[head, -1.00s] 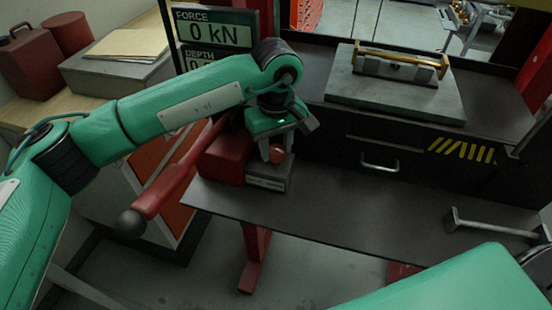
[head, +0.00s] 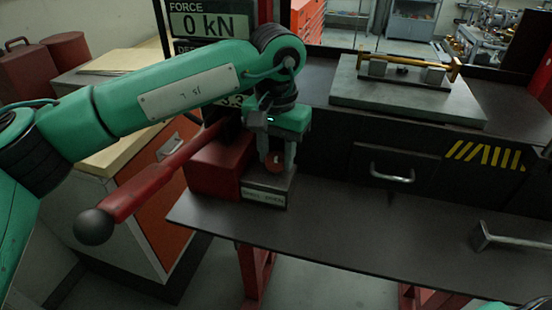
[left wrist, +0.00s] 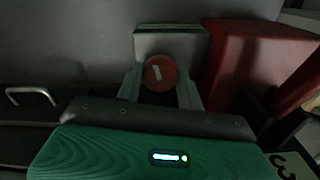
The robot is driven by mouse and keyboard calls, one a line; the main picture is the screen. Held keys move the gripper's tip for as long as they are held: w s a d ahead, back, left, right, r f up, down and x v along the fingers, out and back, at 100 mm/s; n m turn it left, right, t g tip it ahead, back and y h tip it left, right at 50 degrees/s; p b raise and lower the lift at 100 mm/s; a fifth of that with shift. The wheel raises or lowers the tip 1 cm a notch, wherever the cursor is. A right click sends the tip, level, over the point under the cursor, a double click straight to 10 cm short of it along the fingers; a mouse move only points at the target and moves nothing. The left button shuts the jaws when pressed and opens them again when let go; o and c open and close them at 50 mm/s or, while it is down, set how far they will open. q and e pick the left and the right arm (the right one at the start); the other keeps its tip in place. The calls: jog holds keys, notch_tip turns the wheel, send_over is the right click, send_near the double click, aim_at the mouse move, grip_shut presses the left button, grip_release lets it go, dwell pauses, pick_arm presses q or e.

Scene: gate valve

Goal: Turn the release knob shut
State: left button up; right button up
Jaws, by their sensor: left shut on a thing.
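The release knob (head: 274,162) is a small round red knob on a grey block with a pale label (head: 263,196), beside a red housing. In the left wrist view the knob (left wrist: 160,72) shows a pale slanted mark on its face. My left gripper (head: 275,160) points down over the block and is shut on the knob, one finger on each side of it. In the left wrist view the fingers (left wrist: 160,88) flank the knob. The label's words are too blurred to read surely.
A red lever with a black ball end (head: 94,226) sticks out toward the front left from the red housing (head: 216,168). A display (head: 213,24) reads 0 kN. A plate with a brass bar (head: 408,92) lies at the back right.

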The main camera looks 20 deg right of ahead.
aim_at(276, 156)
pick_arm(q)
jog(key=shift+m+b, duration=0.4)
jog(key=shift+m, duration=1.3)
pick_arm(e)
jog(key=shift+w+a+r, duration=0.2)
jog(key=shift+w+r, duration=0.25)
jog(key=shift+r, duration=0.2)
jog(key=shift+w+a+r, duration=0.15)
jog(key=shift+w+r, duration=0.3)
jog(key=shift+r, duration=0.15)
pick_arm(q)
jog(key=shift+r, duration=0.1)
pick_arm(e)
jog(key=shift+w+r, duration=0.1)
pick_arm(q)
jog(key=o, duration=1)
jog(key=shift+r, duration=0.25)
notch_tip(276, 156, up, 13)
jog(key=shift+r, duration=0.1)
pick_arm(e)
jog(key=shift+w+r, duration=0.1)
jog(key=shift+r, duration=0.15)
